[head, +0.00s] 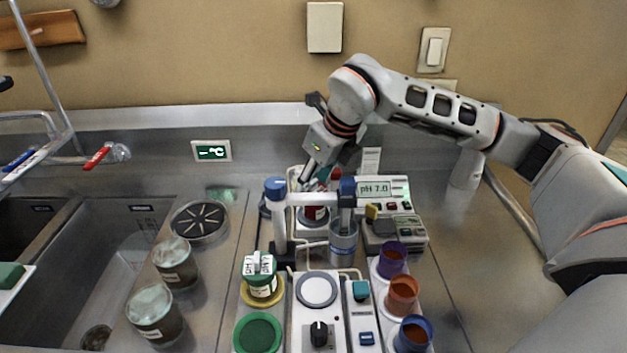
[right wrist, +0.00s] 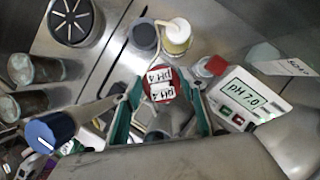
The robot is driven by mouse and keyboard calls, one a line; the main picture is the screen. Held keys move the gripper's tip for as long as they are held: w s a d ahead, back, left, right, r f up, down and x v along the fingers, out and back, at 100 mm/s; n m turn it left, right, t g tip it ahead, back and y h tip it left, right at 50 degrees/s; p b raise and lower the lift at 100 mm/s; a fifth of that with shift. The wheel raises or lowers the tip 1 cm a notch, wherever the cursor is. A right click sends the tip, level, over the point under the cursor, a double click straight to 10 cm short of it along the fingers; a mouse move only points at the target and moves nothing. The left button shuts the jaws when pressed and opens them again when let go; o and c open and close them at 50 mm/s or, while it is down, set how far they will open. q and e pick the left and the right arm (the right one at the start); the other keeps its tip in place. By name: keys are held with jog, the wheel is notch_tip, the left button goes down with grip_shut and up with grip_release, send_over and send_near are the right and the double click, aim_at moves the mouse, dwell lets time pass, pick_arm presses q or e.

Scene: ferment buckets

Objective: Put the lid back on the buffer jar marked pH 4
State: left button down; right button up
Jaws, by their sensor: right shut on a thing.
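My right gripper (head: 318,178) reaches down behind the blue-capped stand. In the right wrist view its green fingers (right wrist: 164,84) are shut on a red lid (right wrist: 159,87) with two white pH 4 labels on top. The pH 4 jar (head: 315,214), with red and white on it, shows below the gripper in the head view, partly hidden by the stand. I cannot tell whether the lid touches the jar's rim or is held just above it. My left gripper is not in view.
A jar with a green, white-labelled top (head: 259,275) stands in front, near a green disc (head: 257,333). The stand (head: 313,199) and meter reading pH 7.0 (head: 378,188) crowd the gripper. Purple, orange and blue cups (head: 403,292) line the right; clear counter lies beyond.

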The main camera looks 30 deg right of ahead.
jog(key=shift+f, duration=0.1)
dwell(0.7)
jog(key=o, duration=0.9)
jog(key=shift+c, duration=0.2)
jog(key=o, duration=0.5)
jog(key=shift+c, duration=0.2)
jog(key=shift+r+p, duration=2.5)
jog(key=shift+r, duration=1)
